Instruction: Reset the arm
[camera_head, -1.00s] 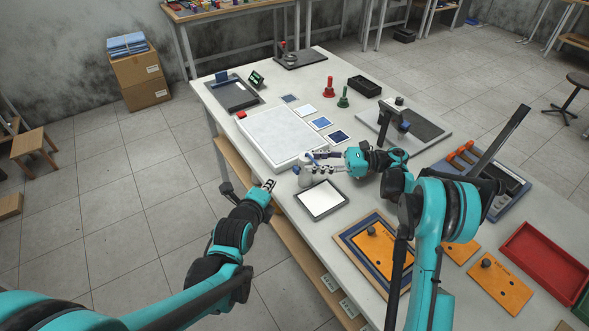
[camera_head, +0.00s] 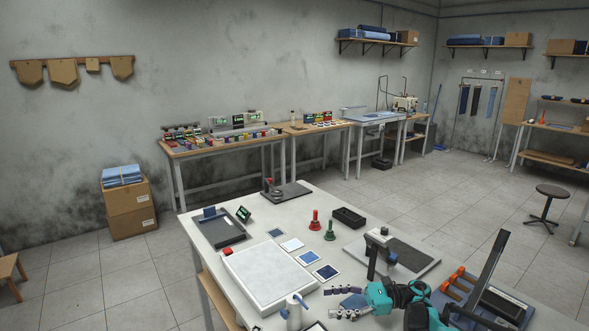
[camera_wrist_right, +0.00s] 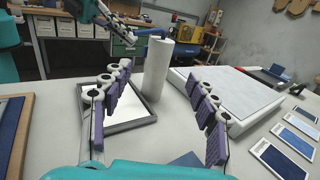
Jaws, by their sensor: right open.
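My right gripper (camera_head: 330,302) is open, low in the head view, with its fingers pointing left. A white cylinder with a blue nozzle-like top (camera_head: 294,314) stands upright left of the fingertips, apart from them. In the right wrist view the white cylinder (camera_wrist_right: 157,72) shows beyond and between the two spread fingers (camera_wrist_right: 158,95), and nothing is held. My left gripper (camera_wrist_right: 122,36) shows at the upper left of the wrist view, close to the blue top; its jaws are unclear. My left arm is outside the head view.
A large white pad (camera_head: 268,278) lies on the table left of the right gripper. Blue swatches (camera_head: 326,272), red (camera_head: 315,222) and green (camera_head: 329,232) handled items, and a black tray (camera_head: 348,218) stand farther back.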

